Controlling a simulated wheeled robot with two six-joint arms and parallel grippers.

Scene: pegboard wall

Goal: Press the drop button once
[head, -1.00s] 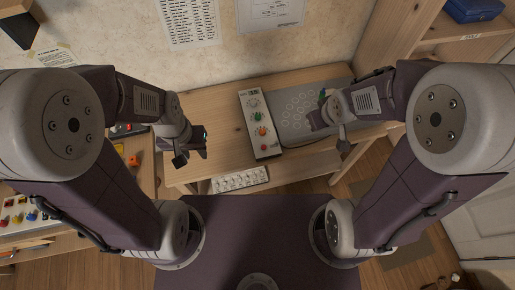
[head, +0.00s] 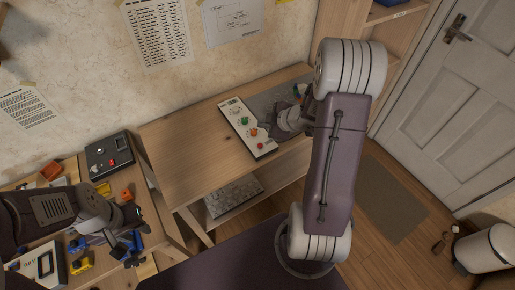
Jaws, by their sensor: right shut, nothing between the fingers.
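A white control panel (head: 236,119) lies on the wooden desk, with a green knob (head: 244,121), an orange knob (head: 253,132) and a red button (head: 260,146). Its labels are too small to read, so I cannot tell which control is the drop button. My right gripper (head: 270,132) is shut and empty at the panel's right edge, close to the orange knob; I cannot tell whether it touches. My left gripper (head: 128,240) is low at the left, over the side table by blue pieces (head: 122,247); its fingers are unclear.
A grey perforated plate (head: 270,100) lies behind my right gripper. A keyboard (head: 233,196) sits on the shelf below. The desk left of the panel is clear.

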